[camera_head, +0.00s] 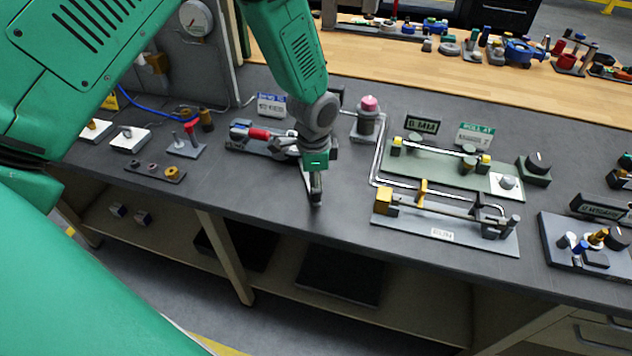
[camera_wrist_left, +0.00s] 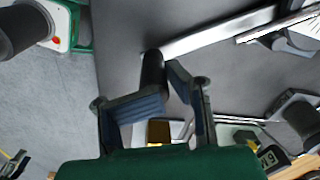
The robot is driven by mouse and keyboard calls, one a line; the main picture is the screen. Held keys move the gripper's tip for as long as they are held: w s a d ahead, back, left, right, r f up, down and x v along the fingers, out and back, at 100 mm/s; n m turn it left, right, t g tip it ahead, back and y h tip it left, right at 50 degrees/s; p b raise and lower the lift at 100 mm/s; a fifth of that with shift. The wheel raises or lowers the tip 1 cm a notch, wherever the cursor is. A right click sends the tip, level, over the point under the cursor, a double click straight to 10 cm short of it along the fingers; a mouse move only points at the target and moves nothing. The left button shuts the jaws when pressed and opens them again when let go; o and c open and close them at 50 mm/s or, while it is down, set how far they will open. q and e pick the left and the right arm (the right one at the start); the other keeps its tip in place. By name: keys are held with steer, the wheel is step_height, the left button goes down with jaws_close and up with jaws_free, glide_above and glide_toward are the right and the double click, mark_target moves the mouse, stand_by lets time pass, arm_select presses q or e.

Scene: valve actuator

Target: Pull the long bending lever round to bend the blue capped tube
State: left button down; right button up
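The bending fixture (camera_head: 235,145) lies on the bench left of centre in the head view, partly hidden by my left arm. It carries a blue part (camera_head: 239,131), perhaps the capped tube, and a red part (camera_head: 259,134). In the left wrist view a silver bar (camera_wrist_left: 220,32), seemingly the long lever, ends at a black grip (camera_wrist_left: 152,68) near the bench's front edge. My left gripper (camera_head: 315,195) points down there. Its fingers (camera_wrist_left: 166,88) appear closed around the black grip, with no clear gap. My right gripper is out of view.
The bench front edge (camera_head: 340,226) lies just below the left gripper. To its right are a pink-topped post (camera_head: 368,104), bent silver tubing and a grey plate with yellow blocks (camera_head: 450,236). Small switches stand left, near a blue cable (camera_head: 143,107).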

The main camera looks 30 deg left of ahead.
arm_select(q)
steer(key=shift+s+f+g, duration=0.3)
steer(key=shift+s+f, duration=0.65)
steer(key=shift+s, duration=0.1)
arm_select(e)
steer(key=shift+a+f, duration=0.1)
arm_select(q)
steer(key=c, duration=1.7)
jaws_free()
steer(key=shift+w, duration=0.1)
steer(key=shift+o, duration=0.3)
steer(key=shift+w+r, duration=0.2)
steer(key=shift+r, duration=0.25)
steer(key=o, duration=0.3)
steer(key=r, duration=0.8)
steer(key=w+r, duration=0.1)
steer(key=r, duration=0.2)
steer(key=shift+r, duration=0.4)
steer(key=shift+w+r, duration=0.2)
steer(key=shift+r, duration=0.2)
steer(key=shift+a, duration=0.2)
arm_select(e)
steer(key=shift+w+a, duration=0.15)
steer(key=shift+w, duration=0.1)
arm_select(q)
steer(key=shift+a, duration=0.1)
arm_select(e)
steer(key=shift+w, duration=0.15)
